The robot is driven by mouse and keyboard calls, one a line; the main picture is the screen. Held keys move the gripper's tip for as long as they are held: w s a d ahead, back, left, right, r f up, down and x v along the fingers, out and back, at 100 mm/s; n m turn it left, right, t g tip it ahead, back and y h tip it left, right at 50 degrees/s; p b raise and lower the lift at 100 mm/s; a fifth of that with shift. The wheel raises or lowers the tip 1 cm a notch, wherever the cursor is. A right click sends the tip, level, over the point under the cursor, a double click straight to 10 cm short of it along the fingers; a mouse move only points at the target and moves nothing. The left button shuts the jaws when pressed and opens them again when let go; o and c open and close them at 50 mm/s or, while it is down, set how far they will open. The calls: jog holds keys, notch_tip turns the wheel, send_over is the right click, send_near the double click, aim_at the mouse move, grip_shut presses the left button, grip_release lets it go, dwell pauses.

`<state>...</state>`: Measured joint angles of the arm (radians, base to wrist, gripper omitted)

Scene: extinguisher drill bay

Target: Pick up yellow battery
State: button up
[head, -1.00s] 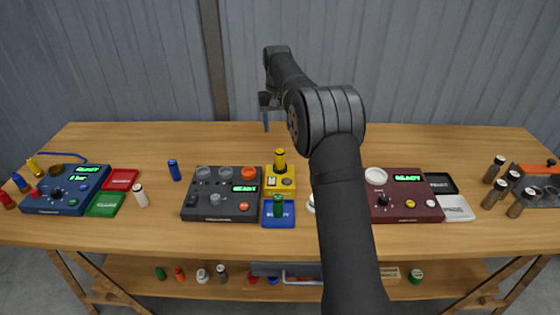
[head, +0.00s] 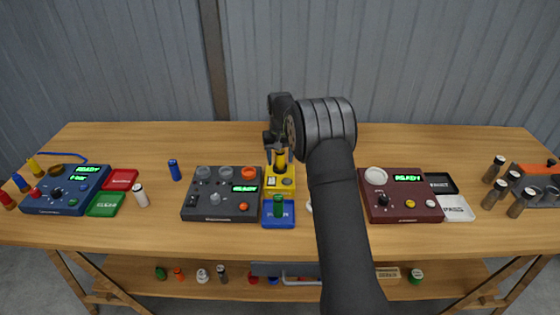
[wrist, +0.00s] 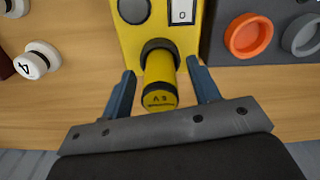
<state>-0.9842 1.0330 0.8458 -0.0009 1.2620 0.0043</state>
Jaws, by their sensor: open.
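The yellow battery (head: 280,160) stands upright on the yellow device (head: 287,183) in the middle of the table. In the wrist view the yellow battery (wrist: 160,85) shows its black-rimmed end with a dark marking, and its far end sits in a dark ring on the yellow device (wrist: 187,42). My gripper (head: 281,154) is at the battery, seen from above in the head view. In the wrist view my gripper (wrist: 163,90) is open, with one blue-grey finger on each side of the battery. Gaps show between the fingers and the battery.
A dark grey console (head: 222,194) stands left of the yellow device. A blue tray (head: 290,220) with a green battery (head: 278,206) is in front. A maroon console (head: 400,201) stands to the right, and a blue battery (head: 174,170) to the left.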

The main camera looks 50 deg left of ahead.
jog(key=c, duration=1.2)
jog(key=shift+o, duration=0.2)
